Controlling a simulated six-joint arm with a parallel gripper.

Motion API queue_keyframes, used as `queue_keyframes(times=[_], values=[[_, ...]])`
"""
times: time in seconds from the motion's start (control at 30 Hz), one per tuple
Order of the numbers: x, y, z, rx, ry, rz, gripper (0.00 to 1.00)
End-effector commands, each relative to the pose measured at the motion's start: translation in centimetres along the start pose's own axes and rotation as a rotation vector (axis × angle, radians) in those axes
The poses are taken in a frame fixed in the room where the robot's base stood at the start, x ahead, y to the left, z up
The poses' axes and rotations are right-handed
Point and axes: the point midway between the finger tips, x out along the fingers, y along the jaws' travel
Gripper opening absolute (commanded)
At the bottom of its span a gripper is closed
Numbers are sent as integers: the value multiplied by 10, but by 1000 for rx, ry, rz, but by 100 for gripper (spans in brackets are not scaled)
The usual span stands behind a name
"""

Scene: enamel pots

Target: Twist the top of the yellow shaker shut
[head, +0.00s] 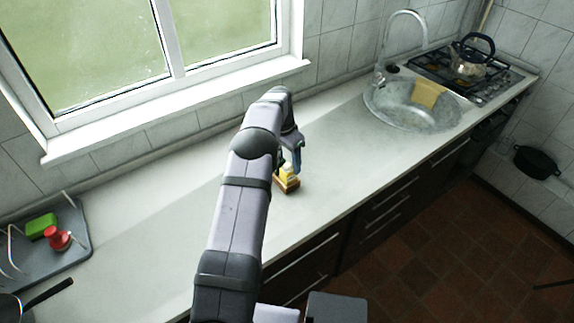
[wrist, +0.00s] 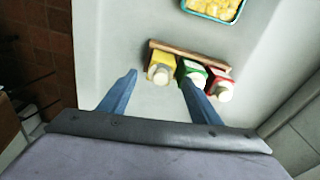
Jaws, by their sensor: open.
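The yellow shaker (wrist: 161,63) has a pale top (wrist: 161,76) and stands at the left end of a short row on a wooden holder (wrist: 186,52) in the wrist view. It also shows small in the head view (head: 287,171), partly hidden by my arm. My gripper (wrist: 158,77) is open and empty, with one blue finger to each side of the yellow shaker's top in the picture. The right finger lies near the green shaker. The head view shows my gripper (head: 292,156) just over the holder. How far the top is turned cannot be told.
A green shaker (wrist: 190,68) and a red shaker (wrist: 218,80) stand close to the right of the yellow one. A blue dish (wrist: 213,18) with yellow contents lies beyond. A grey rack tray (head: 75,245) and sink (head: 410,110) are farther off. The countertop between is mostly clear.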

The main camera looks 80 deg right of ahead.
Motion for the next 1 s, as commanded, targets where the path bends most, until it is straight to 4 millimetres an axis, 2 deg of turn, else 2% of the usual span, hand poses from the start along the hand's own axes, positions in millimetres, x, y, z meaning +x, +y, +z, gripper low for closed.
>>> queue_keyframes(times=[0.7,1.0], values=[[-63,0,-8,0,1,-1,58],[-68,0,-8,0,1,-1,58]])
